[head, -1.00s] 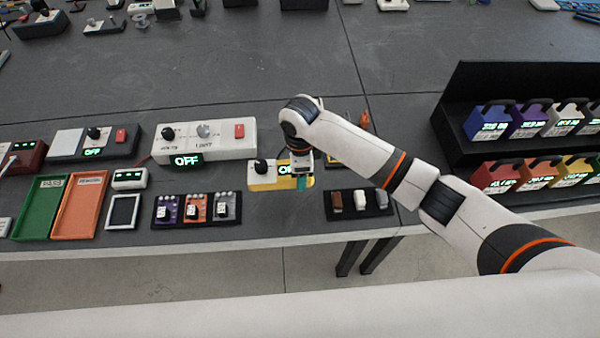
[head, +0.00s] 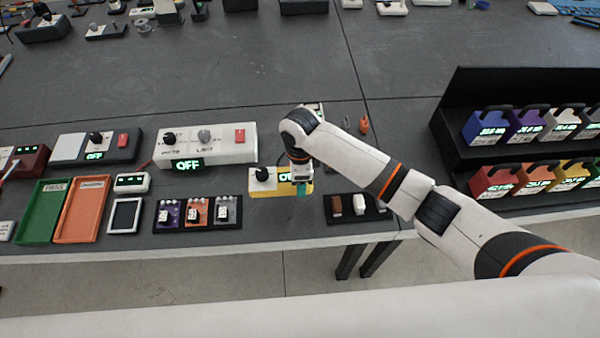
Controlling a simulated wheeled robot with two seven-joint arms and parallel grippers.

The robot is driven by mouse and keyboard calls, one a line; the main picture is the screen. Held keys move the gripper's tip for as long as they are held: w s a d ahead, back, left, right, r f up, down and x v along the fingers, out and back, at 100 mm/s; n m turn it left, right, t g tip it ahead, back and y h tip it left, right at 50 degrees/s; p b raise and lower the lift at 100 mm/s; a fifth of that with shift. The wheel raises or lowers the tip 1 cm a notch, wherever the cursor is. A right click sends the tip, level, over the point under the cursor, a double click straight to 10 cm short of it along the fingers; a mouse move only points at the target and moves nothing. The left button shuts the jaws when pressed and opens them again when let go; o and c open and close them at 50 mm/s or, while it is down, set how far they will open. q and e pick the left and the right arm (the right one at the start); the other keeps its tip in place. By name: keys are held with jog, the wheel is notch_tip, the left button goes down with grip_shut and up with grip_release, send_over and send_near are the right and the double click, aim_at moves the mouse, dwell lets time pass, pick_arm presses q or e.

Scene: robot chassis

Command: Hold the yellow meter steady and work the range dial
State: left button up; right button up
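The yellow meter (head: 268,187) lies on the dark bench near its front edge. Its black range dial (head: 262,174) stands on the left part of its top, and a lit green display beside it is partly hidden by my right gripper. My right gripper (head: 301,187) points down at the right end of the meter, with a teal-green tip showing. Whether it touches or grips the meter, and whether its fingers are open, I cannot tell. My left gripper is not in view.
Behind the meter is a white supply box (head: 205,147) reading OFF. To its left are a tray of small modules (head: 197,213), an orange tray (head: 84,210) and a green tray (head: 44,211). To its right are a black block holder (head: 340,215) and a black shelf (head: 450,130) of coloured packs.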

aim_at(301, 201)
jog(key=shift+f+b, duration=1.3)
jog(key=shift+f, duration=2.8)
jog(key=shift+f, duration=0.35)
jog(key=shift+s+f, duration=0.1)
jog(key=shift+s+d+f, duration=0.1)
jog(key=shift+s+f, duration=0.05)
jog(key=shift+f, duration=0.05)
